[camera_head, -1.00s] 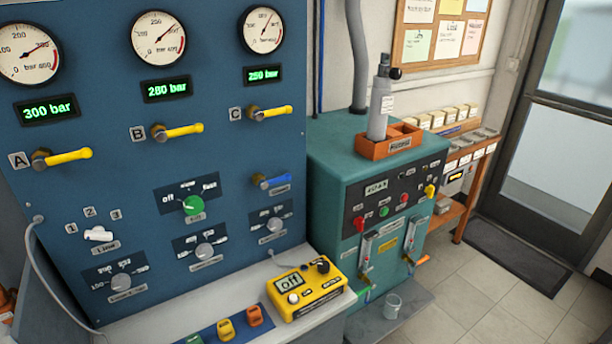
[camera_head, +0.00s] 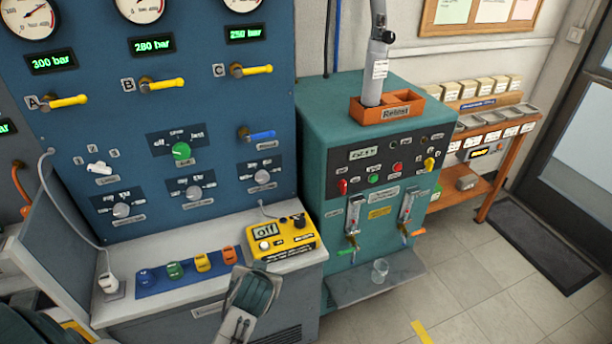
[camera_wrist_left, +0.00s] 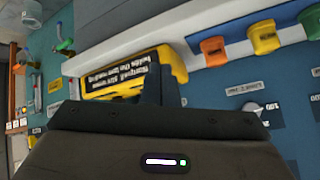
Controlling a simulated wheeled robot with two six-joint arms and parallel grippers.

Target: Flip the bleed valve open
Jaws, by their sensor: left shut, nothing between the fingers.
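A blue lever valve (camera_head: 258,134) sits on the blue panel, below the yellow handle of valve C. Its lever points to the right, and its label is too small to read, so I cannot confirm that it is the bleed valve. My left gripper (camera_head: 252,288) shows low in the head view, in front of the bench and apart from the blue lever. In the left wrist view its fingers (camera_wrist_left: 165,82) are shut and empty, in front of the yellow box. The blue lever is not clearly visible in that view. My right gripper is not in view.
Yellow handles A (camera_head: 66,102), B (camera_head: 160,84) and C (camera_head: 250,71) line the panel. A yellow meter box (camera_head: 284,240) reading "off" and several coloured plugs (camera_head: 202,262) are on the bench. A teal cabinet (camera_head: 325,180) stands to the right.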

